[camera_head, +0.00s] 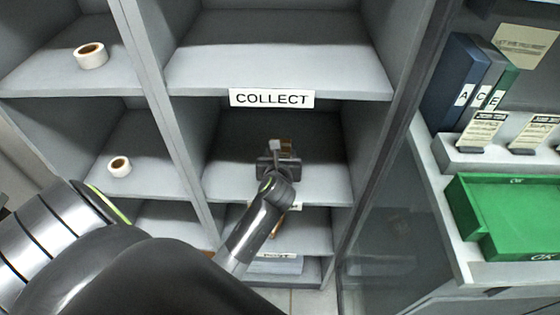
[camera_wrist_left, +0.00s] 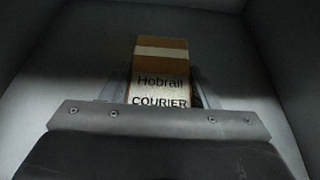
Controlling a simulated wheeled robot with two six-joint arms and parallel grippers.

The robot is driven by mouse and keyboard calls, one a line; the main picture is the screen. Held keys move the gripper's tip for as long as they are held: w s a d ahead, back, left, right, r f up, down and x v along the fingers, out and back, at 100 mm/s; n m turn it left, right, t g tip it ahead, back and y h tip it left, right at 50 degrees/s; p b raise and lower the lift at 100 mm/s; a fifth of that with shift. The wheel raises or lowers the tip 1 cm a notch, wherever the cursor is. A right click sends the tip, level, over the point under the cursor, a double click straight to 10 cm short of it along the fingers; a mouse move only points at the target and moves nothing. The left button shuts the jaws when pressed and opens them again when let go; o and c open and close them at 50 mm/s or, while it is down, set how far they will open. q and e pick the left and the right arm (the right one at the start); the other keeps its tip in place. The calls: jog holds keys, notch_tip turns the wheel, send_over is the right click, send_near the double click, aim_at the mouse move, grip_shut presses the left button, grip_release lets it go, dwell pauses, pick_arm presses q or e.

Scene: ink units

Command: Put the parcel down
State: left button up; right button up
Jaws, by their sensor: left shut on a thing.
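The parcel (camera_wrist_left: 160,75) is a brown box with a pale tape band and a label reading "Hobrail COURIER". It shows between the fingers of my left gripper (camera_wrist_left: 160,92) in the left wrist view, and the gripper is shut on it. In the head view the left gripper (camera_head: 282,150) reaches into the compartment below the COLLECT sign (camera_head: 272,98), and only a small brown part of the parcel (camera_head: 287,145) shows past it. I cannot tell whether the parcel touches the shelf. My right gripper is not in view.
Grey shelf walls stand close on both sides of the left gripper. A lower compartment has a partly hidden POST label (camera_head: 275,255). Green trays (camera_head: 510,210) and binders (camera_head: 458,80) stand at the right.

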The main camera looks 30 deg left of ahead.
pick_arm(q)
notch_tip(320, 180, down, 2)
jog(key=shift+f, duration=0.35)
jog(key=o, duration=1.1)
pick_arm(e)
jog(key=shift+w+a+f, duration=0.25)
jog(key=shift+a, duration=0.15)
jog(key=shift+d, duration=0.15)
